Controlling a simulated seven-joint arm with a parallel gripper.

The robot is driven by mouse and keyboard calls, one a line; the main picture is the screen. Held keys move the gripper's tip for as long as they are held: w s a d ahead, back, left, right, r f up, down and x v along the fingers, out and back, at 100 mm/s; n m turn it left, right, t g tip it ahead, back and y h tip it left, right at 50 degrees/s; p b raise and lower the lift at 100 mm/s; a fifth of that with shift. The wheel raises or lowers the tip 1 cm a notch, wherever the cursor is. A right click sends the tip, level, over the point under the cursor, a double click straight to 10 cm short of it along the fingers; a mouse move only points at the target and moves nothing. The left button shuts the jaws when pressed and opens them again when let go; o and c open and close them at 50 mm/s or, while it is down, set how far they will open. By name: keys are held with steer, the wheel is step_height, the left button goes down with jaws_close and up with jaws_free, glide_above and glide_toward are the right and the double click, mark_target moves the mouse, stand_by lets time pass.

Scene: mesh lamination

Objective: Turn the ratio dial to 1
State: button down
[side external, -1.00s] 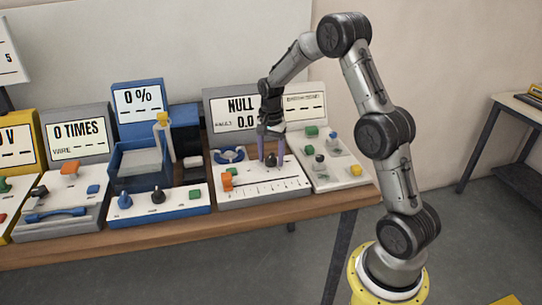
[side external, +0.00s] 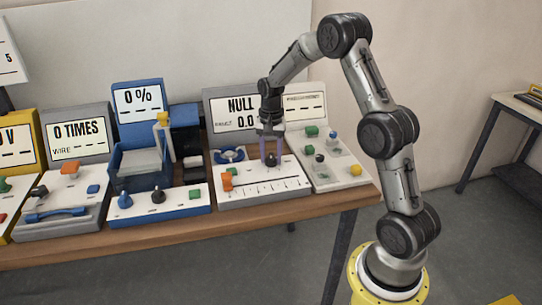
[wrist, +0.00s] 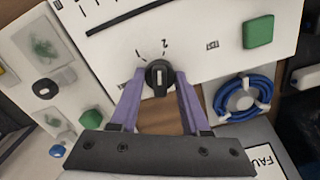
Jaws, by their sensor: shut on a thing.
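The ratio dial is a small black knob (wrist: 158,76) with a white pointer mark, set in a white panel marked 1 and 2. In the wrist view its mark points almost straight up, nearer the 2 than the 1. It also shows as a dark knob (side external: 271,160) in the side view. My gripper (wrist: 160,78) has one purple finger on each side of the knob and is shut on it. In the side view my gripper (side external: 271,158) reaches down over the panel from above.
The panel's display (side external: 238,111) reads NULL and 0.0. An orange slider (side external: 227,180), a green button (wrist: 258,31) and a blue coil (wrist: 242,98) share this unit. A neighbouring white panel (side external: 335,172) with several knobs stands close on the right, and a blue unit (side external: 190,208) on the left.

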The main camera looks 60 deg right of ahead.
mark_target(271, 155)
steer(key=n, duration=0.4)
steer(key=shift+r+n, duration=0.1)
steer(key=shift+n, duration=0.2)
steer(key=n, duration=0.4)
steer(key=shift+n, duration=0.4)
steer(key=shift+c, duration=1.9)
jaws_free()
step_height(271, 155, up, 14)
